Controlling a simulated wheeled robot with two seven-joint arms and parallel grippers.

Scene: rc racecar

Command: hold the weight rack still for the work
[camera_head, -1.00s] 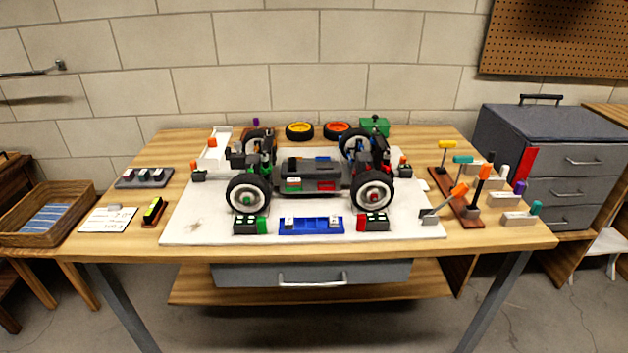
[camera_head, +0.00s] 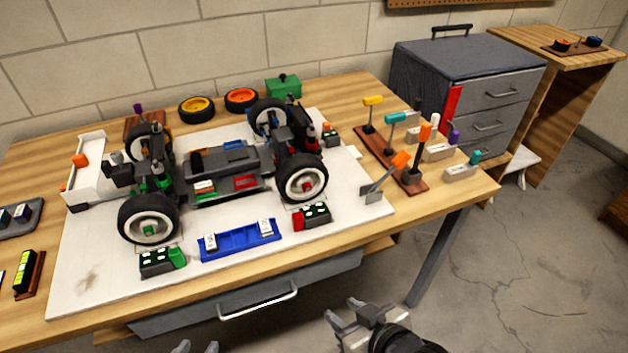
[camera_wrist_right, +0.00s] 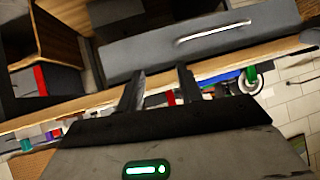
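A blue tray (camera_head: 240,241) with two small white blocks lies on the white board in front of the car. A dark grey rack (camera_head: 21,221) with small blocks sits at the left edge, partly cut off. I cannot tell which is the weight rack. My right gripper (camera_head: 362,312) is in front of the table, below its top, apart from both. Its fingers also show spread and empty in the right wrist view (camera_wrist_right: 160,85). My left gripper (camera_head: 197,347) barely shows at the bottom edge, its tips apart; the rest is out of frame.
The car (camera_head: 230,165) stands on the white board (camera_head: 95,285). A tool stand (camera_head: 385,150) is at the table's right end. A drawer with a handle (camera_head: 258,301) is under the tabletop. A grey cabinet (camera_head: 470,85) stands behind right. Open floor lies at right.

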